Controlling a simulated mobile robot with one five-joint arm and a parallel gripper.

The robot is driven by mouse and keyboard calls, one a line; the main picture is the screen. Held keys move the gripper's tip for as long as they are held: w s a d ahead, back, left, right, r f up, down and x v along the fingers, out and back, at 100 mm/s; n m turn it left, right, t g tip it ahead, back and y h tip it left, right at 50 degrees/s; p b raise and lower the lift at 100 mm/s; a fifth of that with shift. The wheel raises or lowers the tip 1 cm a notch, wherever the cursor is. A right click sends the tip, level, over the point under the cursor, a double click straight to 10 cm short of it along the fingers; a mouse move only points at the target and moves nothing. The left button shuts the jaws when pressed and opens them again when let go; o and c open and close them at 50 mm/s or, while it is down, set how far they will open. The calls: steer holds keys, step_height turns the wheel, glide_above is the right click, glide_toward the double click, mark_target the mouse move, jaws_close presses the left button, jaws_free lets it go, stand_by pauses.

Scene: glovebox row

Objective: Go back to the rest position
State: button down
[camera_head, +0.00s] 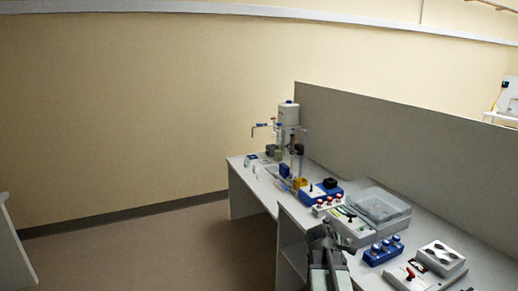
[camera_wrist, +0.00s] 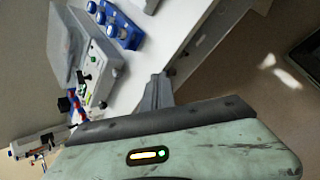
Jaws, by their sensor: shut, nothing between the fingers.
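My gripper (camera_head: 322,234) shows at the bottom of the head view, in front of the near edge of the grey bench (camera_head: 300,204). Its fingers are together and hold nothing. In the wrist view my gripper (camera_wrist: 157,90) points up across the bench edge, its two fingers closed side by side. Nothing touches it that I can see.
A white device (camera_head: 352,228) and a clear-lidded box (camera_head: 378,205) stand close to the right of my gripper. Blue racks (camera_head: 383,250) and a lab stand (camera_head: 289,115) also sit on the bench. A grey partition (camera_head: 420,140) runs behind. The floor (camera_head: 150,245) at left is clear.

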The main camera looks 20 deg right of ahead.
steer(key=w+a+f+t+y, duration=0.1)
steer(key=w+a, duration=0.2)
steer(key=a, duration=0.5)
steer(key=w+a+f+y, duration=0.1)
steer(key=w+a, duration=0.1)
steer(key=a, duration=0.5)
steer(key=s+a+f+m+g+y, duration=0.1)
steer(key=s+a+m+y, duration=0.1)
steer(key=a, duration=0.6)
steer(key=s+a+f+m+g+y, duration=0.1)
steer(key=s+a+m, duration=0.1)
steer(key=a+m, duration=0.3)
steer(key=s+a+f+m+g+y, duration=0.1)
steer(key=s+a+m+y, duration=0.1)
steer(key=a, duration=0.9)
steer(key=shift+s+a+m+y, duration=0.2)
steer(key=shift+m+y, duration=0.1)
steer(key=shift+m, duration=0.4)
